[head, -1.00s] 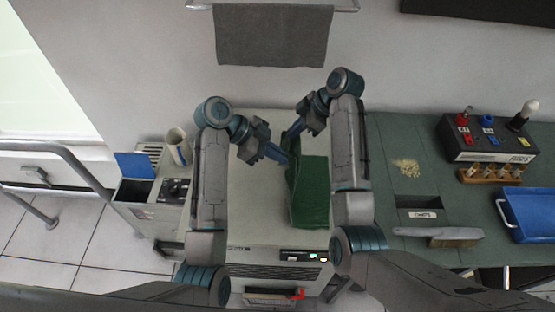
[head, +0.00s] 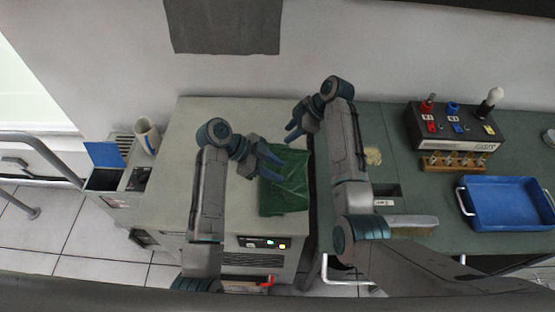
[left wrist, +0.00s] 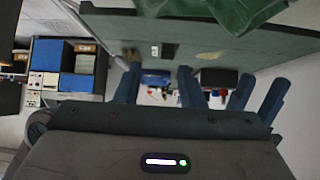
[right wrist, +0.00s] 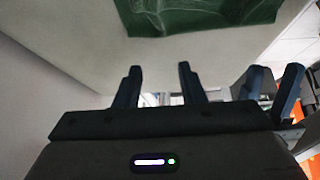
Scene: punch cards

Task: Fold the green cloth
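The green cloth (head: 287,190) lies as a small, creased rectangle near the right front of the pale cabinet top (head: 205,120). It also shows at the top of the left wrist view (left wrist: 235,12) and the right wrist view (right wrist: 200,15). My left gripper (head: 281,173) is open and empty. Its fingers overlap the cloth's upper left part in the head view, apparently above it. My right gripper (head: 289,132) is open and empty, just beyond the cloth's far edge. The left fingers hide part of the cloth.
A green bench (head: 400,170) adjoins on the right, with a blue tray (head: 510,205), a black control box (head: 455,128), a vial rack (head: 455,162) and a brush (head: 405,226). A white mug (head: 146,135) stands left. The cabinet top's far left is clear.

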